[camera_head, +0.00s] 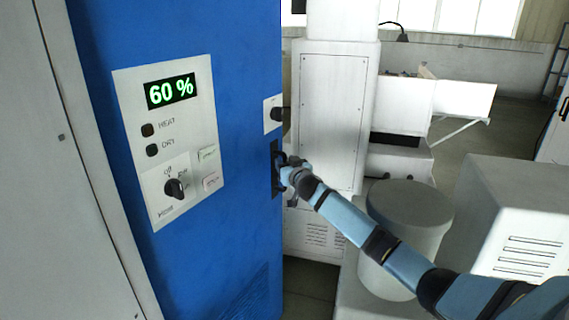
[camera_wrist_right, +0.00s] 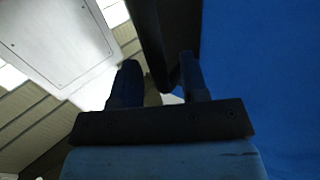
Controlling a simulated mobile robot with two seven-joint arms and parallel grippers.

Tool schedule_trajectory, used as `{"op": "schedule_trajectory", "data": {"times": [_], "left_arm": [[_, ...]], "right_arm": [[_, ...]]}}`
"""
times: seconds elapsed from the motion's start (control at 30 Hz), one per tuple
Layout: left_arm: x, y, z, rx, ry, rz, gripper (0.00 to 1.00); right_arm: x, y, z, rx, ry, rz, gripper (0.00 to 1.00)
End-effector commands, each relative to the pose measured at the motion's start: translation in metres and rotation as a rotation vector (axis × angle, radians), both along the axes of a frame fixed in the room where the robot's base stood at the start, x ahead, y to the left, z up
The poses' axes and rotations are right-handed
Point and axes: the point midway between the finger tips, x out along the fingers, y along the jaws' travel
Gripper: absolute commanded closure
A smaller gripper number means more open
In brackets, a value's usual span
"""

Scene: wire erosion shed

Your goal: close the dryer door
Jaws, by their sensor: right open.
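The blue dryer door (camera_head: 240,225) fills the left-centre of the head view, with a control panel showing a green "60 %". How far it stands open I cannot tell. Its black handle (camera_head: 275,170) is near the door's right edge. My right gripper (camera_head: 284,170) is at the handle, its arm coming in from the lower right. In the right wrist view the two fingers of my right gripper (camera_wrist_right: 158,82) are apart, and the black handle (camera_wrist_right: 150,35) runs between them; contact is unclear. The blue door (camera_wrist_right: 265,80) is close on the right there. My left gripper is not in view.
A grey panel (camera_head: 45,180) borders the door at left. Behind stand a white machine cabinet (camera_head: 330,120), a grey cylinder (camera_head: 405,235) under my right arm, and a light box with vents (camera_head: 520,215) at right. Some open floor shows at the back right.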

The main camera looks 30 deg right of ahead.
Motion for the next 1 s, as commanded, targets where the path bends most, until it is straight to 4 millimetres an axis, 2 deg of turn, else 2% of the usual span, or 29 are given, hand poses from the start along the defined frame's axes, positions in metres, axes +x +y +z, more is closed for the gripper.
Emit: {"op": "schedule_trajectory", "data": {"times": [0.13, 0.4, 0.43, 0.6, 1.0], "left_arm": [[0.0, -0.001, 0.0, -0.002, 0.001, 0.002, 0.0], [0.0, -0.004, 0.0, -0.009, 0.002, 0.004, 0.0], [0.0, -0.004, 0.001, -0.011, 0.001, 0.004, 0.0], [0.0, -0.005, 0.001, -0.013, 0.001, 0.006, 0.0], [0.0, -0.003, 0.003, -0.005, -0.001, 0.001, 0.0]], "right_arm": [[0.009, -0.001, 0.0, 0.0, 0.0, 0.001, 0.59], [0.01, -0.001, 0.0, 0.0, 0.0, 0.001, 0.59], [0.01, -0.001, 0.0, 0.0, 0.0, 0.001, 0.61], [0.01, -0.001, 0.0, 0.0, 0.0, 0.001, 1.0], [0.015, -0.001, 0.001, 0.001, 0.001, 0.014, 1.0]]}}
